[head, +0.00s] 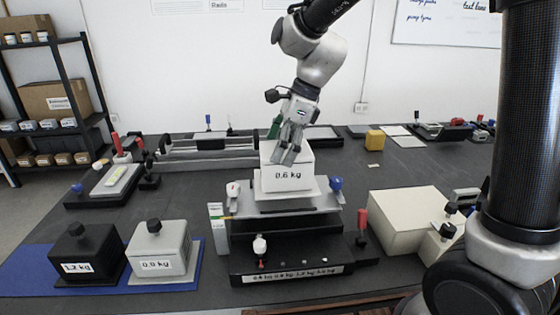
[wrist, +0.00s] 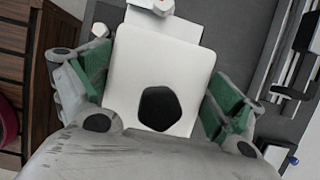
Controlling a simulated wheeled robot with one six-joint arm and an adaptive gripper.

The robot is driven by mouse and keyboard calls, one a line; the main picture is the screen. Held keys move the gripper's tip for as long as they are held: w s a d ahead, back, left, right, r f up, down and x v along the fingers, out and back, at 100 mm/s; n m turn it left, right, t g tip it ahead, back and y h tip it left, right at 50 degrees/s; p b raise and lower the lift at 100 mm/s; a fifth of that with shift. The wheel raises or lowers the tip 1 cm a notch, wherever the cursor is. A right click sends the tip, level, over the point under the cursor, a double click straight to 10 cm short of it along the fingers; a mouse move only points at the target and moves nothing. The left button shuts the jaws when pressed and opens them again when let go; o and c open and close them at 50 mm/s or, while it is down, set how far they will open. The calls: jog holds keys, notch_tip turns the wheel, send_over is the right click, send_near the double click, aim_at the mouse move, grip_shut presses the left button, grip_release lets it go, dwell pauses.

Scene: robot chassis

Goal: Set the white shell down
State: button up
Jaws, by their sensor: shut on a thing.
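The white shell (head: 287,178), a box labelled 0.6 kg, is upright over the middle of the black stepped stand (head: 290,245). A wider pale plate (head: 312,190) shows beneath it; I cannot tell whether there is a small gap under the shell. My gripper (head: 288,146) points down at the top of the shell. In the wrist view the shell's white top (wrist: 165,62) with its black knob (wrist: 157,108) lies between the green-padded fingers of my gripper (wrist: 155,92). The gripper is shut on the shell. The fingers hide part of the shell's top in the head view.
A black 1.2 kg box (head: 88,252) and a grey box (head: 158,250) stand on a blue mat (head: 25,272) at front left. A large beige block (head: 405,218) stands right of the stand. Red- and blue-topped levers flank the stand.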

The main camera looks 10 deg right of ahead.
jog(key=shift+f, duration=1.55)
jog(key=o, duration=1.7)
jog(key=shift+f, duration=0.15)
jog(key=shift+c, duration=0.2)
jog(key=v, duration=1.2)
jog(key=shift+r, duration=0.25)
jog(key=s+d+n+t+h, duration=0.2)
jog(key=s+d+n, duration=0.7)
jog(key=d, duration=0.3)
jog(key=s+d+f+n+t+h, duration=0.1)
jog(key=s+d+n+t+h, duration=0.1)
jog(key=s+d+n, duration=0.7)
jog(key=s+d, duration=0.1)
jog(key=d, duration=0.3)
jog(key=shift+s+f+h, duration=0.25)
jog(key=shift+s+h, duration=0.05)
jog(key=shift+s, duration=0.05)
